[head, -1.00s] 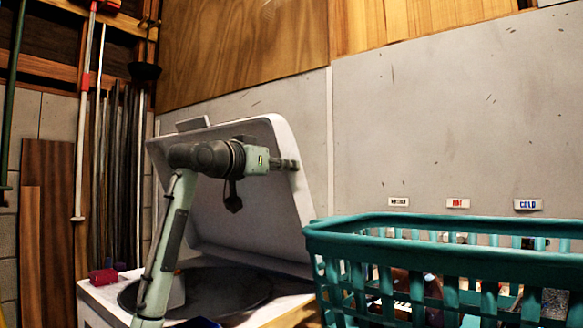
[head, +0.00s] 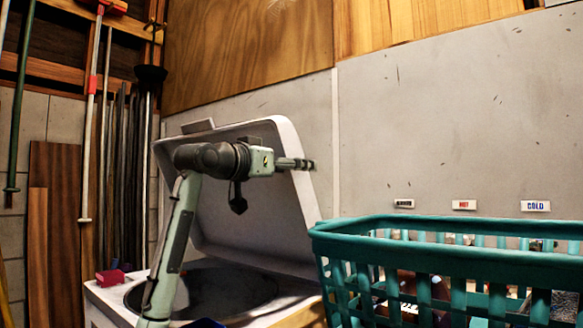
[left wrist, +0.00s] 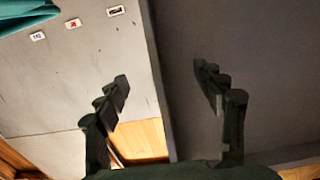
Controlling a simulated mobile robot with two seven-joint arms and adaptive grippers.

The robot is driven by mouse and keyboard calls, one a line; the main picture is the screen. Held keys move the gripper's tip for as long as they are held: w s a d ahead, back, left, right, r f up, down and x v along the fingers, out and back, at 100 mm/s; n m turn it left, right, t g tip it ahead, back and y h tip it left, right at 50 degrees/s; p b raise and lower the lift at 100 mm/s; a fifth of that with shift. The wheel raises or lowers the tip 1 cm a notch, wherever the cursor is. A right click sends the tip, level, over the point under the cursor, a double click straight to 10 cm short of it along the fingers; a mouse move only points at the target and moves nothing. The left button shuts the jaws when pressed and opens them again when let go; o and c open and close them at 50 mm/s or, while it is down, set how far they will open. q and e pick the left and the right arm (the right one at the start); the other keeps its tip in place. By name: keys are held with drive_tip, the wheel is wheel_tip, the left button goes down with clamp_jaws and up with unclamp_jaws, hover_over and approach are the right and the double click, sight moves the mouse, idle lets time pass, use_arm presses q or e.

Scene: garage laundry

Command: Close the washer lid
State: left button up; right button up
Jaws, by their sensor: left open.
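The white washer (head: 108,302) stands at the lower left of the head view with its round tub opening showing. Its lid (head: 240,215) is raised and leans back toward the grey wall. My left gripper (head: 308,164) is in front of the lid near its upper right edge, pointing right. Whether a finger touches the lid cannot be told. My right gripper is not in view.
A teal laundry basket (head: 450,262) with things inside stands right of the washer, close to the lid's lower right corner. A small red object (head: 110,278) lies on the washer's left rim. Long-handled tools (head: 90,130) lean at the left wall.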

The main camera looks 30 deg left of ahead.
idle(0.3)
use_arm(q)
drive_tip(key=shift+s+a+r, duration=0.25)
drive_tip(key=shift+s+r, duration=0.1)
drive_tip(key=shift+s, duration=0.95)
drive_tip(key=shift+s+a+r, duration=0.25)
drive_tip(key=shift+s+r, duration=0.05)
drive_tip(key=shift+s, duration=1.05)
drive_tip(key=shift+s+a+r, duration=0.25)
drive_tip(key=shift+s+r, duration=0.1)
drive_tip(key=shift+s, duration=0.95)
drive_tip(key=shift+r, duration=0.1)
